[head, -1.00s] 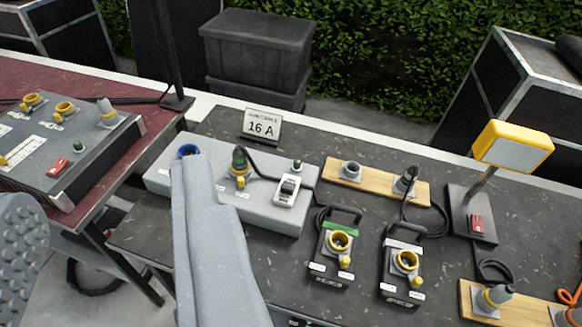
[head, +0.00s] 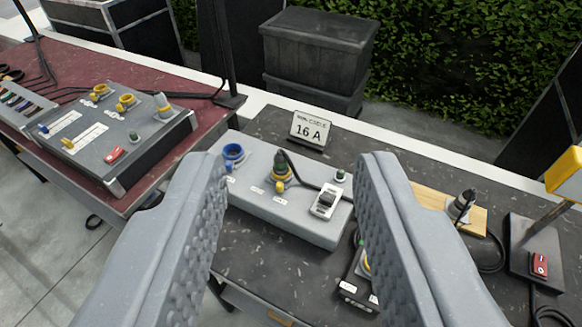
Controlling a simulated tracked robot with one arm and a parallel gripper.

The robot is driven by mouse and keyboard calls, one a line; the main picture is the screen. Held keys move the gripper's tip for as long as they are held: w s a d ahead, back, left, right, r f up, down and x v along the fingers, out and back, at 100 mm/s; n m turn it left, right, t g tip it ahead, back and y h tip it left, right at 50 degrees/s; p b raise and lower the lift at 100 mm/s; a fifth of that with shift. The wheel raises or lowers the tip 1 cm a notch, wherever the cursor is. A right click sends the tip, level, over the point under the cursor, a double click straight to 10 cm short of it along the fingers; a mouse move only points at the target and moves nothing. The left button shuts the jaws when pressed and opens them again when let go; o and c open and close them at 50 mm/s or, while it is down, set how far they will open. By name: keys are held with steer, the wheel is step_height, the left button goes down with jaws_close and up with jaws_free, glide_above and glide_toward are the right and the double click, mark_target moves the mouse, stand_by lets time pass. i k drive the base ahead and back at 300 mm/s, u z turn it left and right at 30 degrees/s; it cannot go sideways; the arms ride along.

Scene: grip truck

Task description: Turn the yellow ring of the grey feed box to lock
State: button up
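The light grey feed box (head: 262,207) lies on the dark table, seen between my fingers. Its yellow ring (head: 280,175) surrounds the base of a dark green plug (head: 283,162) with a black cable. A yellow lug (head: 280,187) sticks out on the ring's near side. A blue socket (head: 233,153) is at the box's left end, and a white switch (head: 326,201) is right of the ring. My gripper (head: 291,165) is open and empty, with one finger on each side of the picture. The ring shows in the gap, apart from both fingers.
A "16 A" sign (head: 311,127) stands behind the box. A darker panel box (head: 105,125) sits on the red table at left. The right finger partly hides a black box (head: 357,283). A wooden board (head: 480,214) and a yellow-topped lamp (head: 566,172) are at right.

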mark_target(279, 184)
steer(key=i, duration=0.9)
steer(key=u, duration=0.05)
